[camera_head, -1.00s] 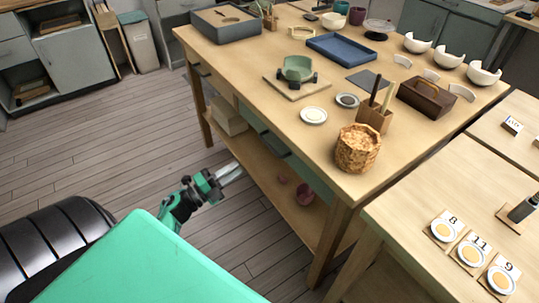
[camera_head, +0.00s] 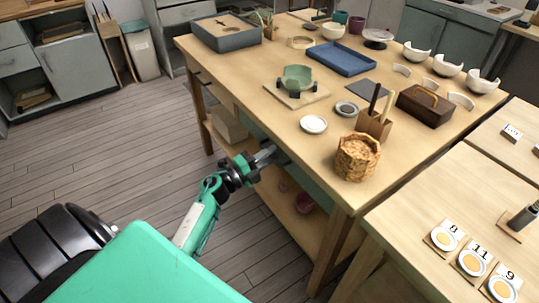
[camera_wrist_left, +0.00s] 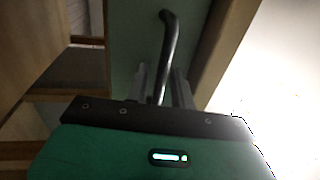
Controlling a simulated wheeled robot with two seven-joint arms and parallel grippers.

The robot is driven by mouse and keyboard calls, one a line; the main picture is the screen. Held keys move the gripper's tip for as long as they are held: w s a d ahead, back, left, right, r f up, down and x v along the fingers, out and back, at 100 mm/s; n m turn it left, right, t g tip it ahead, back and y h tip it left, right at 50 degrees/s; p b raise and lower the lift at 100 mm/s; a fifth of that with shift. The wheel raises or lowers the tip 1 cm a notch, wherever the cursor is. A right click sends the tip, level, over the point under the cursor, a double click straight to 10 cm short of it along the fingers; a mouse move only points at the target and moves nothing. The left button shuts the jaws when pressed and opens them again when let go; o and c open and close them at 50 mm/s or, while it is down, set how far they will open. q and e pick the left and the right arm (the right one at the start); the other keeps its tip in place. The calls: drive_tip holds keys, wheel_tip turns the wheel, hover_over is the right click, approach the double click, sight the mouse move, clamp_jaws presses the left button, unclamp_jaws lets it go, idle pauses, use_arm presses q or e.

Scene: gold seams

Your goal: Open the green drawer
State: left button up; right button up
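The green drawer (camera_wrist_left: 128,45) shows its front in the left wrist view, with a dark bent bar handle (camera_wrist_left: 170,45) on it. In the head view the drawer is under the worktable top, partly hidden by my left gripper (camera_head: 268,154). In the left wrist view my left gripper (camera_wrist_left: 162,88) has its two fingers on either side of the handle's lower part. A gap shows between the fingers and the bar, so it looks open. The drawer looks closed. My right gripper is not in view.
The wooden worktable (camera_head: 300,105) carries bowls, a blue tray (camera_head: 341,57), a woven basket (camera_head: 357,157) and a brown toolbox (camera_head: 425,105). Its lower shelf (camera_head: 297,222) holds a pink bowl (camera_head: 304,203). The wooden floor (camera_head: 110,140) left of the table is clear.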

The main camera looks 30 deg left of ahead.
use_arm(q)
drive_tip(key=shift+w, duration=0.15)
drive_tip(key=shift+c, duration=0.3)
clamp_jaws()
